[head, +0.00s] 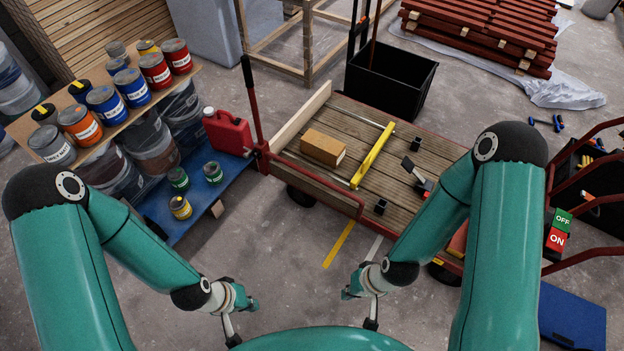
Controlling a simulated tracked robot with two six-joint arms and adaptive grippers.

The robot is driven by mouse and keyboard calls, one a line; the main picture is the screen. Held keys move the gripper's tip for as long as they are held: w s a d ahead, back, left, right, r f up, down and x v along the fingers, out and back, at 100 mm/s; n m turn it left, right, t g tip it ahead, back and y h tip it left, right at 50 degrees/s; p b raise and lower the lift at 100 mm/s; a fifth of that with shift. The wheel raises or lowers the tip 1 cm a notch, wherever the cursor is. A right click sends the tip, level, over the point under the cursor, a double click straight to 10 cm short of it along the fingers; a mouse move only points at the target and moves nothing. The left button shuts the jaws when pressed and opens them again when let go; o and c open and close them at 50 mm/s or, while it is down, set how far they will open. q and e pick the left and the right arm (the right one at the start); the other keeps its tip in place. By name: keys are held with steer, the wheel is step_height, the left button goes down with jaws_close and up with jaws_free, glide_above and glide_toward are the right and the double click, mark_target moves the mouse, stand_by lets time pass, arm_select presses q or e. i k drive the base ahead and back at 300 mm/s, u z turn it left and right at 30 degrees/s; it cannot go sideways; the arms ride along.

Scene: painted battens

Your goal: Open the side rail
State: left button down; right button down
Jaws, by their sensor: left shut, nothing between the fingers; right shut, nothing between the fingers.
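A cart with a plank deck (380,138) stands ahead of me in the head view. A red rail (315,178) runs along its near left edge; it looks like the side rail. A red upright lever with a black grip (247,72) rises at the rail's left end. My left gripper (241,306) is shut and empty, low in the picture, apart from the cart. My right gripper (359,300) is shut and empty, nearer the cart's front edge but not touching the rail.
A cardboard box (323,147) and a yellow bar (373,155) lie on the deck. A shelf with paint cans (103,101) and a red canister (228,132) stand left. An ON/OFF switch box (558,232) is at right. Bare floor (290,255) lies between my grippers and the cart.

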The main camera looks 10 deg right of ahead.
mark_target(322, 194)
steer(key=z, duration=0.05)
steer(key=i, duration=0.75)
steer(key=u, duration=0.05)
steer(key=k, duration=0.6)
steer(key=u, duration=0.4)
steer(key=i, duration=0.95)
steer(key=z, duration=0.05)
